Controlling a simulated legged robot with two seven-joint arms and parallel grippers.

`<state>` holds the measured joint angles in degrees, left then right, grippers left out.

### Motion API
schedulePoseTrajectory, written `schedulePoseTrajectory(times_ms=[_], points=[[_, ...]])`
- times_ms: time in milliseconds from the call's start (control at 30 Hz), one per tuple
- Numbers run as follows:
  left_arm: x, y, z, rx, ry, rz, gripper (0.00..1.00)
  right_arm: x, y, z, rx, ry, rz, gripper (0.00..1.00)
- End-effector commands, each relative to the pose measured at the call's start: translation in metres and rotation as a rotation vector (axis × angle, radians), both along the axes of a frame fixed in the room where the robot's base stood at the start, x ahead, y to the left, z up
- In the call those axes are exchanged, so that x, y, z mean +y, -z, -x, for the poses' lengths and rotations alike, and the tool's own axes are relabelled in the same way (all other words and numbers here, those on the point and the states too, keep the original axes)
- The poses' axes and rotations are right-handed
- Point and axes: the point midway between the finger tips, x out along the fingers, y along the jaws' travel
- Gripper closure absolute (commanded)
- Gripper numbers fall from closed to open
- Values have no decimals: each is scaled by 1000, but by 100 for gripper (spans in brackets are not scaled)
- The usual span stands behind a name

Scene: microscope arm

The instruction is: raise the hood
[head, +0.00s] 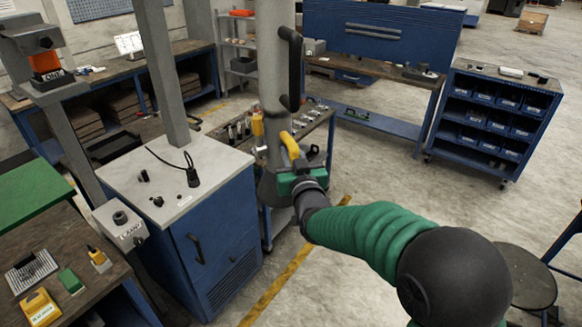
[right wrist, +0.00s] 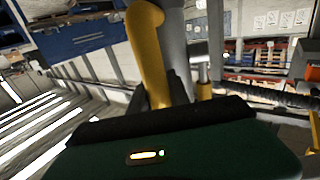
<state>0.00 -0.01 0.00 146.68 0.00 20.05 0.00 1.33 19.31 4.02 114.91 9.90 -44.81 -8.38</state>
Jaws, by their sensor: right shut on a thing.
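The hood (head: 268,190) is a grey flared cone at the lower end of a thick grey tube (head: 270,60), hanging beside a white-topped blue cabinet. A yellow handle (head: 289,144) sticks out from the hood's side and also shows in the right wrist view (right wrist: 146,40). My right gripper (head: 298,166), at the end of my green-sleeved arm, is shut on the yellow handle. In the right wrist view its dark fingers (right wrist: 165,92) close around the handle's lower part. My arm hides part of the hood's right side. My left gripper is not in view.
The blue cabinet (head: 215,240) stands left of the hood, with a black cable loop and small parts on top. A cart with bottles (head: 240,130) is behind the hood. A blue bin rack (head: 495,115) and round stool (head: 525,275) are at right. Open floor lies between.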

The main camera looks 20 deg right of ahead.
Motion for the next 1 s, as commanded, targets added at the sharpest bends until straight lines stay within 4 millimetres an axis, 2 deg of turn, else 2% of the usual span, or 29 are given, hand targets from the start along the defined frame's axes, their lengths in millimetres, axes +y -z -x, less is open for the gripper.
schedulePoseTrajectory(times_ms=[33,100,467,500,633,900,1000], points=[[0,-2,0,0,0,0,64,0,-8,0,-6,0,-1,100],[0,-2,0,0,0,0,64,0,-10,0,-6,0,-1,100],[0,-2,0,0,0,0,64,0,-14,0,-11,1,0,100],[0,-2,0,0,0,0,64,0,-14,0,-11,1,0,72],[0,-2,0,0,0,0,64,0,-13,0,-7,0,1,56],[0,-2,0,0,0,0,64,0,-10,0,-3,0,0,56],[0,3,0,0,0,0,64,1,-9,6,-3,-1,0,56]])
